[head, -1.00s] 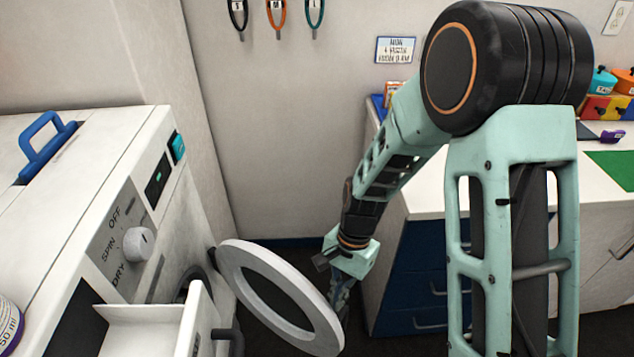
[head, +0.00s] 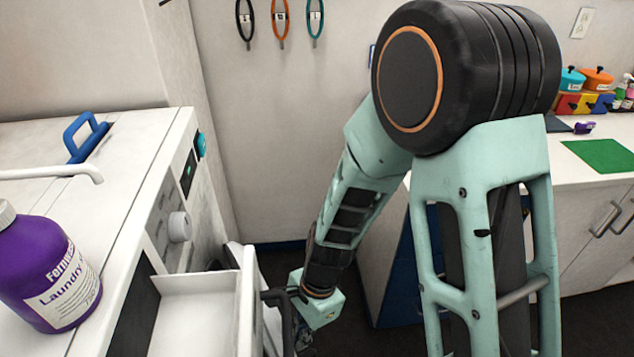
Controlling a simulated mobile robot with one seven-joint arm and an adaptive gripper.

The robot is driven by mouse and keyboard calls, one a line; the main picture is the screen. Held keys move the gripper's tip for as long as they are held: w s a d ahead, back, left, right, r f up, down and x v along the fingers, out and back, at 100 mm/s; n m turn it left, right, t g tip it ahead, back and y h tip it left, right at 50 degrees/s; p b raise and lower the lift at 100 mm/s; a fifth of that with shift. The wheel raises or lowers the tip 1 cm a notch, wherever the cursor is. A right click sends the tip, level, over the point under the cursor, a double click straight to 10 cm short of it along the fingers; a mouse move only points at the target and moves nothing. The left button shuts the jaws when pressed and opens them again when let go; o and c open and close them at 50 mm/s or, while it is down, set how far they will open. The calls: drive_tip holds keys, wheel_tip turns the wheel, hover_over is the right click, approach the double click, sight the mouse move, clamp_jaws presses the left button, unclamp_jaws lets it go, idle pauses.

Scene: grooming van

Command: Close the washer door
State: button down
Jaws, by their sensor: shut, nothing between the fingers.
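The white washer (head: 135,190) stands at the left, its front facing right. Its round door shows only as a pale sliver of rim (head: 236,252) behind the open detergent drawer (head: 200,283). The door sits much nearer the washer front, but whether it touches the front is hidden. My gripper (head: 293,335) points down beside the door, right of the drawer's dark handle (head: 283,297). Its fingers are small and partly hidden, with nothing seen between them. Contact with the door cannot be made out.
A purple laundry bottle (head: 48,270) and a blue handle (head: 85,137) are on the washer top. The drawer sticks out close to my gripper. Dark floor lies between.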

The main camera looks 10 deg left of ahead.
drive_tip(key=shift+s+a, duration=0.65)
drive_tip(key=shift+w+d, duration=0.1)
